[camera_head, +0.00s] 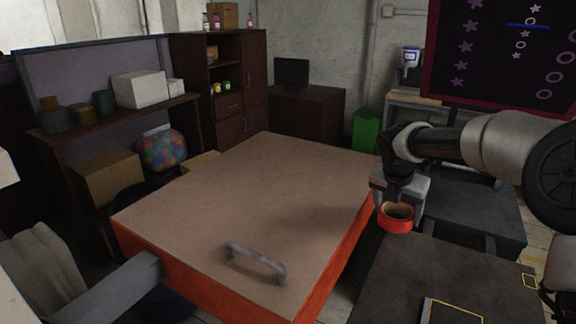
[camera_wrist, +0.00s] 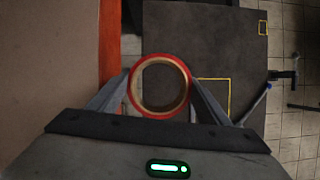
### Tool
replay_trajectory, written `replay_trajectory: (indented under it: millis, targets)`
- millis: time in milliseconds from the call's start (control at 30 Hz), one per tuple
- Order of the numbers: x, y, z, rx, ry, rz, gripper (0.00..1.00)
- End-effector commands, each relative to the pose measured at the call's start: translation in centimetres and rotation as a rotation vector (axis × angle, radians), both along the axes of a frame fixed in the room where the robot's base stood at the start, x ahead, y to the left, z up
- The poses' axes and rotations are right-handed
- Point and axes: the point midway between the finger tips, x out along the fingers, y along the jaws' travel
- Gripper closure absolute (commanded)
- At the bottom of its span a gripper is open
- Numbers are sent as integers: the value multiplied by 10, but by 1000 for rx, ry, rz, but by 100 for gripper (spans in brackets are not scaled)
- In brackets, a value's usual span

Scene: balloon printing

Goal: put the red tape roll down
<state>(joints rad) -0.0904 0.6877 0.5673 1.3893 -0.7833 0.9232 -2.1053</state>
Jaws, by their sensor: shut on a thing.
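The red tape roll (camera_head: 395,218) is a short red ring with a tan inner core. It also shows in the wrist view (camera_wrist: 160,113), between the two fingers. My gripper (camera_head: 396,200) is shut on the tape roll from its outer sides and holds it with the open hole facing up. In the wrist view my gripper (camera_wrist: 160,100) has one finger against each side of the roll. The roll is near the right edge of the orange-sided table, beside a dark surface. I cannot tell how high it is above that surface.
The brown-topped table (camera_head: 230,200) has a grey handle (camera_head: 256,262) near its front; the rest of its top is clear. The dark surface (camera_head: 400,275) at the lower right carries a yellow-outlined rectangle (camera_wrist: 231,95). A green bin (camera_head: 366,131) stands behind the table.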

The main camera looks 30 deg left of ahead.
Motion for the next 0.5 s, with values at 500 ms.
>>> replay_trajectory:
  millis: [500]
  targets:
    - [34, 178, 105, 7, 32, 479, 56]
